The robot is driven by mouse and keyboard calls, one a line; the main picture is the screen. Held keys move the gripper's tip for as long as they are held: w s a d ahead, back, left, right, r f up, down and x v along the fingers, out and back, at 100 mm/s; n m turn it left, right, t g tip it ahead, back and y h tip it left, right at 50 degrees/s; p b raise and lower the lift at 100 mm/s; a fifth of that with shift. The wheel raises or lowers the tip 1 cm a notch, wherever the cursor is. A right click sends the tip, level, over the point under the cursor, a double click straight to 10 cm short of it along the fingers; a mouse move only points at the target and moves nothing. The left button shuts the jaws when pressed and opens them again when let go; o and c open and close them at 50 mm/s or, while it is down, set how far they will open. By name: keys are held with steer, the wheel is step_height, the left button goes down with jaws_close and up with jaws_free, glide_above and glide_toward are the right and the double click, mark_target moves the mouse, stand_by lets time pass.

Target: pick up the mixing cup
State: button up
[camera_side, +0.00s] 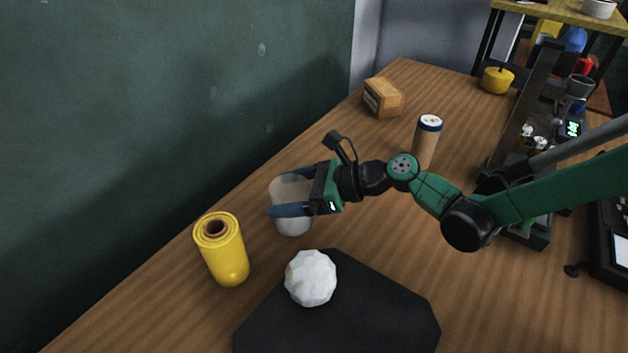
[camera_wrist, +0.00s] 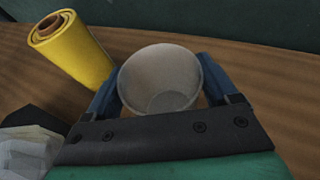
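The mixing cup appears to be the pale, translucent cup (camera_side: 292,224) standing upright on the wooden table in the side view. In the wrist view I look down into its round open mouth (camera_wrist: 160,78). My gripper (camera_side: 280,196) reaches in from the right with its blue fingers at the cup's two sides, about mid-height. In the wrist view the cup sits between the fingers, close to both. I cannot tell whether the fingers press on it or leave a small gap.
A yellow roll (camera_side: 222,250) stands left of the cup. A white faceted ball (camera_side: 311,278) sits on a black mat (camera_side: 390,315) in front. A brown cylinder with a white and blue top (camera_side: 426,145) and an orange-brown box (camera_side: 383,97) stand farther back. A green wall (camera_side: 180,100) borders the table.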

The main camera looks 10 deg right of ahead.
steer(key=c, duration=0.7)
